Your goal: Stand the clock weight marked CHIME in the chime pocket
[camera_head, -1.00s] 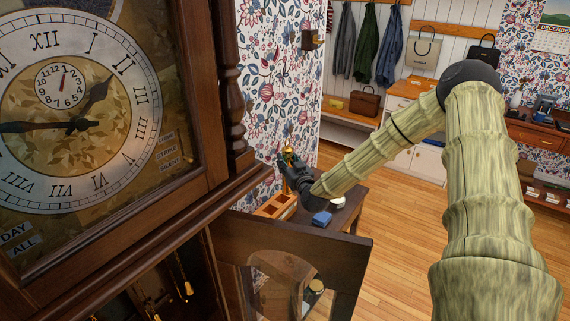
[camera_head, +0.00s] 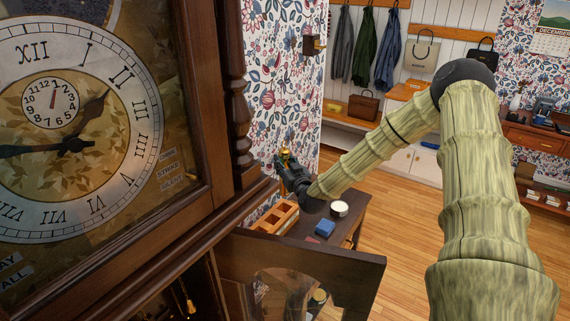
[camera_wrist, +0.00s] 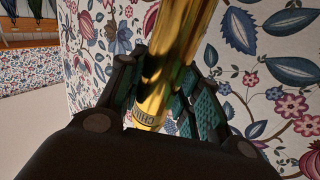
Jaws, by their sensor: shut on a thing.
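My gripper (camera_head: 287,163) is shut on a shiny brass clock weight (camera_wrist: 178,60). In the wrist view the weight stands between the green finger pads, slightly tilted in the picture, and a band near its bottom end reads "CHIM", the rest cut off. In the head view only the weight's golden top (camera_head: 286,151) shows above the fingers. A light wooden rack (camera_head: 276,217) with open pockets sits on the dark table below my gripper, apart from the weight. I cannot read any pocket's label.
The tall clock (camera_head: 210,120) fills the left, with its lower door (camera_head: 330,262) standing open in front of the table. A blue block (camera_head: 325,228) and a round white-topped tin (camera_head: 339,209) are on the dark table (camera_head: 352,207). Floral wallpaper is close behind my gripper.

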